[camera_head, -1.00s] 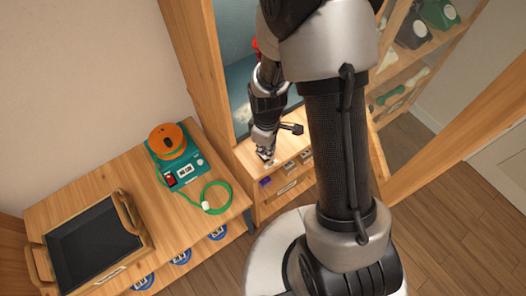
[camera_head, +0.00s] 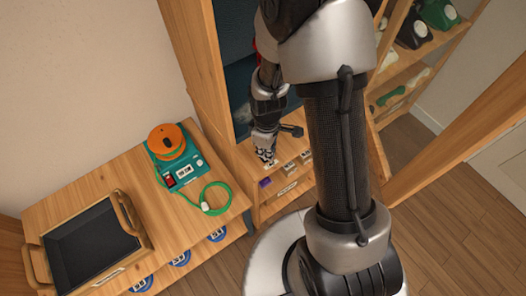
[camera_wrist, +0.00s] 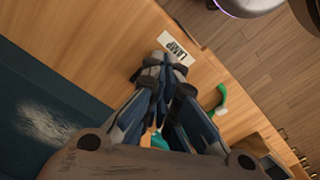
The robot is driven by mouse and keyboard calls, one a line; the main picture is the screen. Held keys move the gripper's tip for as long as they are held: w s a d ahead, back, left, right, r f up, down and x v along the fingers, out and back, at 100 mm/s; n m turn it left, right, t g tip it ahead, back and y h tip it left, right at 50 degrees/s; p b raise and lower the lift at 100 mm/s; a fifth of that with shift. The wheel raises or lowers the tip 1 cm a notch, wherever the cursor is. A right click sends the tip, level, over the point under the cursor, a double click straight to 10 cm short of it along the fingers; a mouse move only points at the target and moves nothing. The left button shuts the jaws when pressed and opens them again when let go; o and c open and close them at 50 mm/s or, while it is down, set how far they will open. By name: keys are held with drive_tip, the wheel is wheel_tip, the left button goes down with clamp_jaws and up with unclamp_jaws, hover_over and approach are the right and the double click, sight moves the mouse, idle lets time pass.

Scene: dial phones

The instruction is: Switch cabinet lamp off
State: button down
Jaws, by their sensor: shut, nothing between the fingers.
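The wooden cabinet (camera_head: 198,75) stands behind my arm, and its blue back panel (camera_head: 231,45) looks dark. My gripper (camera_head: 267,162) is at the cabinet's front ledge, pointing down with its fingers together. In the wrist view, the closed fingertips (camera_wrist: 160,62) are right beside a white label reading LAMP (camera_wrist: 176,47), at the ledge's edge. The lamp switch itself cannot be made out; the fingers cover the spot next to the label. Whether the fingertips touch the ledge is unclear.
A teal phone device (camera_head: 178,170) with an orange disc and green cord (camera_head: 213,196) sits on the wooden table at left. A black tray (camera_head: 90,245) with wooden handles is nearby. Shelves with phones (camera_head: 412,32) stand at right.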

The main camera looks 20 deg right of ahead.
drive_tip(key=shift+r+p, duration=2.65)
drive_tip(key=shift+r, duration=0.8)
drive_tip(key=shift+r, duration=0.15)
drive_tip(key=s+r+m+t, duration=0.1)
drive_tip(key=s+r+m, duration=0.1)
drive_tip(key=r, duration=0.7)
drive_tip(key=s+r+m+t, duration=0.1)
drive_tip(key=s+r+m, duration=0.15)
drive_tip(key=r, duration=0.65)
drive_tip(key=s+r+m+t, duration=0.2)
drive_tip(key=s+r+m, duration=0.3)
drive_tip(key=s+r, duration=0.5)
drive_tip(key=shift+s+t, duration=0.3)
drive_tip(key=shift+w+d, duration=0.1)
drive_tip(key=shift+w, duration=0.05)
